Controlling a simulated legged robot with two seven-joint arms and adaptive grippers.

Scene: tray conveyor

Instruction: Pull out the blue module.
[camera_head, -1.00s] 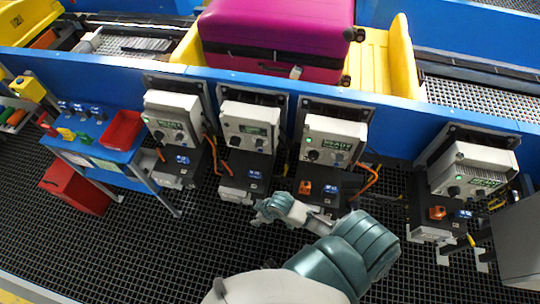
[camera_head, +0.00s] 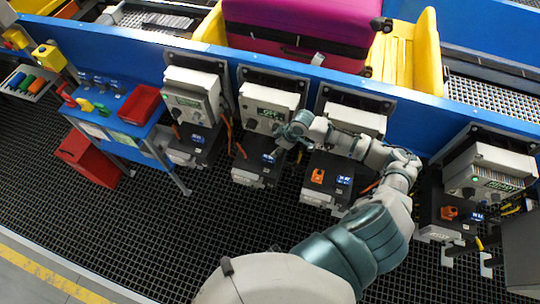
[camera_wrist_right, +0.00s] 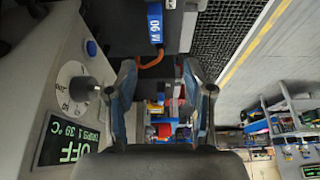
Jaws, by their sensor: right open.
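Several grey-white drive units hang on the blue conveyor side, each above a dark box with a small blue labelled block. One blue block (camera_head: 269,158) is on the box under the second unit from the left, just beside my right gripper (camera_head: 281,146). Another blue block (camera_head: 344,180) is on the box to its right. In the right wrist view a blue block marked "M 90" (camera_wrist_right: 155,22) shows at the top, apart from the fingers. My right gripper (camera_wrist_right: 160,82) is open with nothing between its fingers. Which block is the blue module I cannot tell. My left gripper is out of view.
A unit with a knob and a display reading "OFF" (camera_wrist_right: 64,138) stands close left of the fingers in the wrist view. Orange cables (camera_head: 241,150) hang between units. A blue table with a red bin (camera_head: 139,104) stands left.

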